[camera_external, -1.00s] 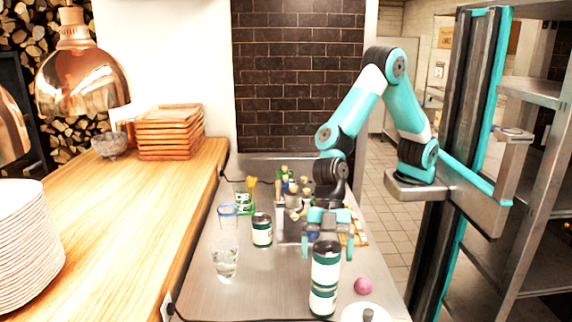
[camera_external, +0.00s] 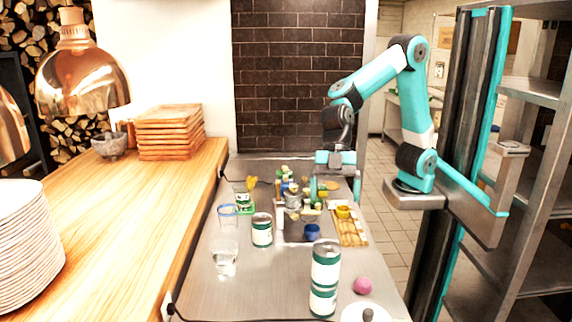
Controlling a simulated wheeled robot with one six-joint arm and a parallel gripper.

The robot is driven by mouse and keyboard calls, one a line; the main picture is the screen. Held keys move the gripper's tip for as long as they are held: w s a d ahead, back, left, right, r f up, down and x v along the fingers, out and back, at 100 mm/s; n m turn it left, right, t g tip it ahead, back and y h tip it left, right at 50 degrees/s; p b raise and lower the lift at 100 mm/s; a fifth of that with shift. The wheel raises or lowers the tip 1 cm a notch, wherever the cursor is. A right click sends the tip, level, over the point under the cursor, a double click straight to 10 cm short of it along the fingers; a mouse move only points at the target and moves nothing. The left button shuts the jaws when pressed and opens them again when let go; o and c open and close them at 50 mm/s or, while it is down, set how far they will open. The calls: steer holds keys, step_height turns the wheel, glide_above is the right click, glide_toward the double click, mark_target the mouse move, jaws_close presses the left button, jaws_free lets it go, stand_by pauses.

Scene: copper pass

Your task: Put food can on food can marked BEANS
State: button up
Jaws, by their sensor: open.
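Two food cans with green and white labels stand one on the other at the front of the steel counter. The upper can (camera_external: 326,263) sits upright on the lower can (camera_external: 322,301). Another green and white can (camera_external: 262,231) stands alone farther back on the left. The lettering is too small to read, so I cannot tell which can is marked BEANS. My gripper (camera_external: 336,196) is open and empty, up and well behind the stack, clear of all the cans.
A pink onion-like ball (camera_external: 363,286) and a white lid or plate (camera_external: 366,312) lie right of the stack. A glass (camera_external: 224,258) stands at left. Bottles and jars, a blue cup (camera_external: 312,232) and a wooden board (camera_external: 350,230) with a yellow cup crowd the back. The counter's middle front is clear.

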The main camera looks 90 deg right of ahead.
steer(key=s+d+m+h, duration=0.2)
steer(key=s+d+m, duration=0.6)
steer(key=s+d, duration=0.4)
steer(key=s+f, duration=0.1)
steer(key=s, duration=0.2)
steer(key=shift+s+d+g, duration=0.3)
steer(key=shift+g, duration=0.1)
